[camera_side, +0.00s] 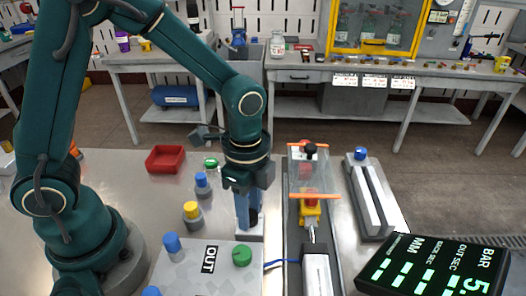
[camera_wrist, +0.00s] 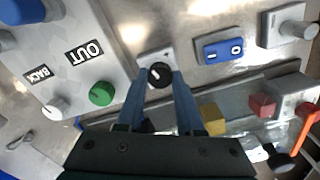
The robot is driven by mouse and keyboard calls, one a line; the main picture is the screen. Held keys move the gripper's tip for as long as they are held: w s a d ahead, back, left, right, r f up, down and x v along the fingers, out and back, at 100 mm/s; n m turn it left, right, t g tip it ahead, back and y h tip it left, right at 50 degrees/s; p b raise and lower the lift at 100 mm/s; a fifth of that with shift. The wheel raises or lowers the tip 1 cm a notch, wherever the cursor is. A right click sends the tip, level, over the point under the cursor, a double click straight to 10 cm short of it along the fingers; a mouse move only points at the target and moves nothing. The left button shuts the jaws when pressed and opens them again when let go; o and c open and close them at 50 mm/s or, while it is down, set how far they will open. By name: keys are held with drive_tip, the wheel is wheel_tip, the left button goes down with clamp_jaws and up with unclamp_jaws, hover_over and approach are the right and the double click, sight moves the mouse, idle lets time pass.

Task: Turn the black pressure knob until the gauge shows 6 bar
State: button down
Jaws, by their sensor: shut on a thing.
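The black pressure knob (camera_wrist: 159,74) shows in the wrist view between the blue-grey fingers of my gripper (camera_wrist: 161,80). A white mark is visible on the knob's face. In the side view my gripper (camera_side: 248,222) points down and is shut on the knob, which is mostly hidden by the fingers. The gauge is a dark display (camera_side: 430,268) at the lower right of the side view. Its BAR line begins with a 5 and a point; the digits after that are cut off by the picture edge. It also shows lines for MM, BACK SEC and OUT SEC.
Left of the knob is a panel (camera_side: 190,270) marked OUT with a green knob (camera_side: 242,256). Blue and yellow cylinders (camera_side: 193,215) and a red tray (camera_side: 166,159) stand farther left.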

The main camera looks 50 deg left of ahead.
idle(0.3)
drive_tip(key=c, duration=0.5)
unclamp_jaws()
drive_tip(key=shift+c, duration=0.2)
drive_tip(key=shift+r, duration=0.1)
drive_tip(key=shift+r, duration=2.45)
